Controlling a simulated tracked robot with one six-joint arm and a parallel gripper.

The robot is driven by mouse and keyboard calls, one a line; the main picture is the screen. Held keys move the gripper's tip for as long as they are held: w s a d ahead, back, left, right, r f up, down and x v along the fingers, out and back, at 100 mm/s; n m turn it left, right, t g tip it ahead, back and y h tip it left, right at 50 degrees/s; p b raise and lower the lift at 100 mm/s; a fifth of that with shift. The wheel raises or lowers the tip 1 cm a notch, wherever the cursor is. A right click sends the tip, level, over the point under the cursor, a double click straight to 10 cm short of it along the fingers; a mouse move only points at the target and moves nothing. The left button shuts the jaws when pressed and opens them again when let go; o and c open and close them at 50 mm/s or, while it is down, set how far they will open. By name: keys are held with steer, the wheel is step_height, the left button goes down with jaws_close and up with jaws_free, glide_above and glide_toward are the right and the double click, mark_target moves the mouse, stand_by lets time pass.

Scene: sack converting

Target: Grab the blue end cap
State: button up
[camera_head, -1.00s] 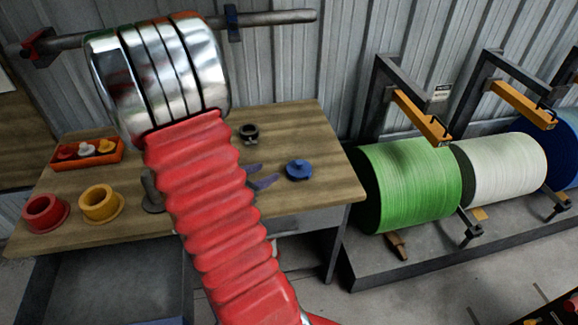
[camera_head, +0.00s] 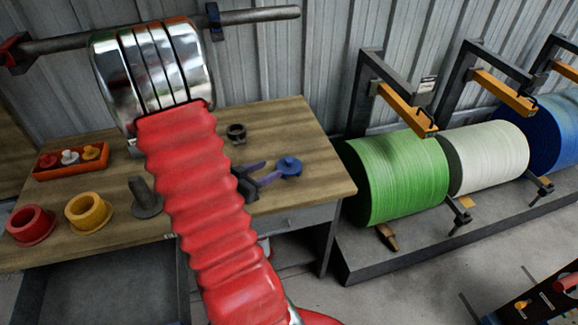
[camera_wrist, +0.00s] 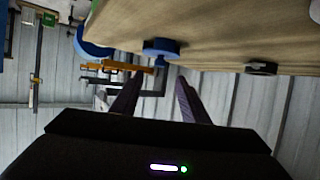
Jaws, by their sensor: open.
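The blue end cap (camera_head: 289,167) is a round disc with a small knob, on the right part of the wooden workbench (camera_head: 310,190). My gripper (camera_head: 272,170) is open and just left of the cap, its two purple-grey fingers pointing at it. In the head view the fingertips look close to the cap's edge; I cannot tell whether they touch. In the wrist view the blue end cap (camera_wrist: 161,48) appears at the tabletop, just beyond the tips and roughly between the open fingers (camera_wrist: 160,78). Nothing is between the fingers. My red sleeved arm covers the bench's middle.
A black ring (camera_head: 236,132) stands behind the gripper. Green (camera_head: 397,178) and white (camera_head: 489,157) rolls stand right of the bench.

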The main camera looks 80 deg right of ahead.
mark_target(287, 161)
steer(key=shift+x, duration=2.45)
steer(key=shift+d, duration=0.1)
steer(key=shift+x, duration=2.5)
steer(key=shift+c, duration=0.2)
jaws_close()
